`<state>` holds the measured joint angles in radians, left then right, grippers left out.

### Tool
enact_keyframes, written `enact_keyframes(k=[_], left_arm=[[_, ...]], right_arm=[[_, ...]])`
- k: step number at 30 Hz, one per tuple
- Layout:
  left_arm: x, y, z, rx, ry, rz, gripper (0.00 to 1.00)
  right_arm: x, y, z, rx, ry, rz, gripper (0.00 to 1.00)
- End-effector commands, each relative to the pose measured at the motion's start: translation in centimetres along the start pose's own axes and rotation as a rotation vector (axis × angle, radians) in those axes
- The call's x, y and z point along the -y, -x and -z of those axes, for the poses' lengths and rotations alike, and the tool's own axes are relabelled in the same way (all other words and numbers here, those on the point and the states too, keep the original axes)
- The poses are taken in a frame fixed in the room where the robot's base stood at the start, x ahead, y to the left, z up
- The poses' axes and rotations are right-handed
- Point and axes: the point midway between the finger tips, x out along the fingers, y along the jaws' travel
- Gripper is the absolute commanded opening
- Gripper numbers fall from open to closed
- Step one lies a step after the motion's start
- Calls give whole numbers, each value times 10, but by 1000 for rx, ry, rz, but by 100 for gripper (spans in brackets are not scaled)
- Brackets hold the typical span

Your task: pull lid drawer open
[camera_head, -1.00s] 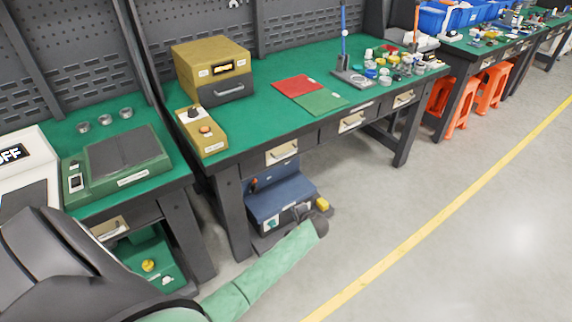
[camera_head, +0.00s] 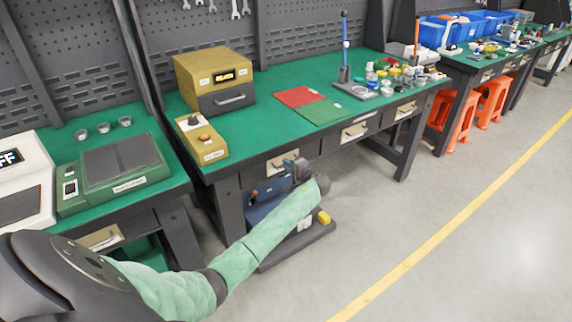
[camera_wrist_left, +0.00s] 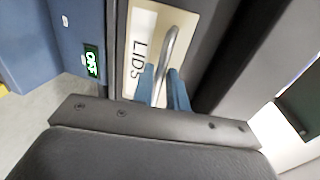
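The lid drawer's cream front plate (camera_head: 279,163) is at the left of the middle bench's front edge, and the drawer looks shut. In the left wrist view the plate (camera_wrist_left: 136,46) reads "LIDS" and carries a curved metal handle (camera_wrist_left: 170,42). My left gripper (camera_head: 299,166) is at this drawer front, partly covering it in the head view. In the left wrist view its two blue fingers (camera_wrist_left: 161,82) stand apart, one on each side of the handle, with a small gap visible. Whether either finger touches the handle is unclear. My right gripper is not in view.
A blue machine (camera_head: 262,205) stands under the bench, just below my left gripper. Two more drawers (camera_head: 354,132) (camera_head: 405,110) sit farther right. A yellow-brown box (camera_head: 205,72) and a button panel (camera_head: 203,142) stand on the bench. The floor in front is clear.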

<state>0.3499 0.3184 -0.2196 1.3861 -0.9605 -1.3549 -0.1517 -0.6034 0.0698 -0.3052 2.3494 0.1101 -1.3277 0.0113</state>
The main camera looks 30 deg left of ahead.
Motion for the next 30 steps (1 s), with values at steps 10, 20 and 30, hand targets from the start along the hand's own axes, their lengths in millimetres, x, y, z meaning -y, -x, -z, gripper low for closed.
enact_keyframes(k=[10, 20, 30], left_arm=[[-1, -16, 0, -1, 0, -1, 15], [-1, -16, 0, -1, 0, -1, 0], [-3, -6, 0, -2, 0, -3, 0]], right_arm=[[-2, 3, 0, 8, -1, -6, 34], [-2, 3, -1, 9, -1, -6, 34], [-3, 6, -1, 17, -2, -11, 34]])
